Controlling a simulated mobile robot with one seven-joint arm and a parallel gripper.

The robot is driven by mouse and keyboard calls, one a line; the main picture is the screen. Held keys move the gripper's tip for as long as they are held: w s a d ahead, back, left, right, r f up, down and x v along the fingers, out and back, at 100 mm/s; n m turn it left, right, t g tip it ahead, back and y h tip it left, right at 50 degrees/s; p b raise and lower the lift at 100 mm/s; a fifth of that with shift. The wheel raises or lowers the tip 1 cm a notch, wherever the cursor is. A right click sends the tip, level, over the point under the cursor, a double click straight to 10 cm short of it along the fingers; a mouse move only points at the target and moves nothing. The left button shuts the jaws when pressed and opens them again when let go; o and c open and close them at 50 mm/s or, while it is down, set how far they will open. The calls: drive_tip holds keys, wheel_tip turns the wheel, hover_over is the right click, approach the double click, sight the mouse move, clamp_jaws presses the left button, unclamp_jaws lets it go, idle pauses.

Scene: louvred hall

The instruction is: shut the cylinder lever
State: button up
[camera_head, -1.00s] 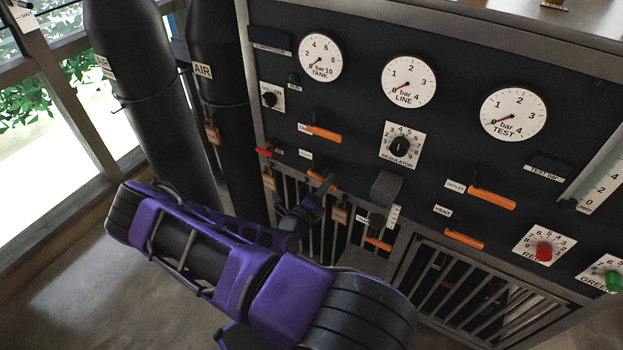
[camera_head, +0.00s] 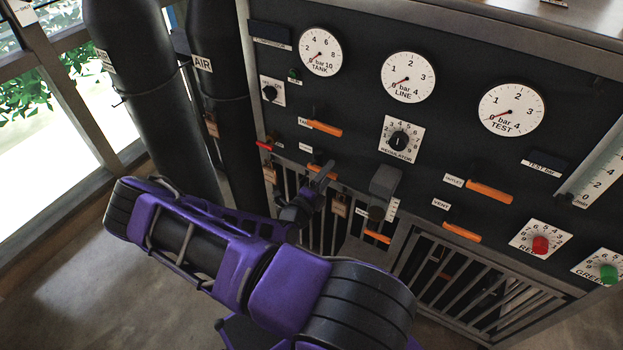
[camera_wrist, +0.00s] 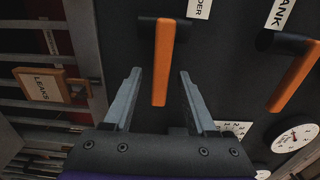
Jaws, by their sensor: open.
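The cylinder lever is an orange handle (camera_wrist: 164,62) on a dark pivot, in the upper middle of the wrist view. Its label is partly cut off and ends in "DER". My gripper (camera_wrist: 159,74) is open, with one finger on each side of the handle and a visible gap on both sides. I cannot tell how deep the handle lies between the fingers. In the head view my gripper (camera_head: 326,170) is at the panel's lower left and covers most of that lever.
The tank lever (camera_head: 325,128) is just above; it also shows in the wrist view (camera_wrist: 295,78). A "LEAKS" tag (camera_wrist: 42,87) hangs by the bars beside the gripper. A grey block (camera_head: 385,182) juts out to the right. Black air cylinders (camera_head: 150,90) stand left.

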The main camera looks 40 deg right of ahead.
drive_tip(key=v, duration=0.7)
drive_tip(key=shift+a, duration=0.1)
